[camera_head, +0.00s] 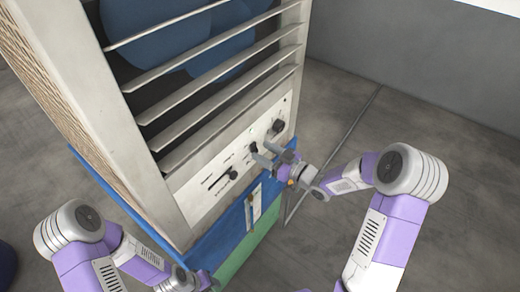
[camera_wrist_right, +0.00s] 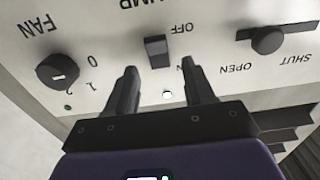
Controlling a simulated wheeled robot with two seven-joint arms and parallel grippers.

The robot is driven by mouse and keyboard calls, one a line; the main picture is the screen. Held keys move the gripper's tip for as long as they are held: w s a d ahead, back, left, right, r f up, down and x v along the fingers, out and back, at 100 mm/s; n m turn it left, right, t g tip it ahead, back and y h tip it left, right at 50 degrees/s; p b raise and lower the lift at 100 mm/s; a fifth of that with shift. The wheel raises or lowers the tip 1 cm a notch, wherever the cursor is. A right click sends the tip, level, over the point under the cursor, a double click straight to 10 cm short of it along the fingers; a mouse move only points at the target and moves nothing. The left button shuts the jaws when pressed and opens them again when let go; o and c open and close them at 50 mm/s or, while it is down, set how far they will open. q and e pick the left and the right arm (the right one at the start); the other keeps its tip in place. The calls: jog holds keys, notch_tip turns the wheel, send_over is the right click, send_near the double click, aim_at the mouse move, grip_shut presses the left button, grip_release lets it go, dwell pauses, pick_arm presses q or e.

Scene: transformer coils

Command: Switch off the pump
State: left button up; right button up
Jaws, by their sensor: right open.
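The pump switch (camera_wrist_right: 157,52) is a small dark block on the white control panel (camera_wrist_right: 215,80), under a partly cut-off PUMP label. OFF is printed beside one end of it; the label at the other end is partly hidden by a finger. The lettering appears upside down in the right wrist view. A small green light (camera_wrist_right: 168,94) is lit near the switch. My right gripper (camera_wrist_right: 157,76) is open, its fingertips close to the switch; contact cannot be told. In the head view, my right gripper (camera_head: 264,154) is at the panel. My left gripper (camera_head: 206,281) is low at the bottom edge, its jaws unclear.
Slanted louvre slats (camera_head: 190,95) cover the cabinet above the panel. Blue and green surfaces lie below. Open floor (camera_head: 430,115) is to the right.

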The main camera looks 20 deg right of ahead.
aim_at(254, 149)
jog(key=shift+x, duration=1.15)
grip_shut()
jog(key=f+t+y+b, duration=0.1)
jog(key=b, duration=0.6)
jog(key=f+t+y+b, duration=0.1)
jog(key=t+b, duration=0.1)
jog(key=b, duration=0.4)
jog(key=shift+s+d+y+b, duration=0.1)
jog(key=shift+y+b, duration=0.3)
jog(key=shift+r+t+b, duration=0.15)
jog(key=shift+t+b, duration=0.35)
jog(key=shift+b, duration=0.1)
grip_release()
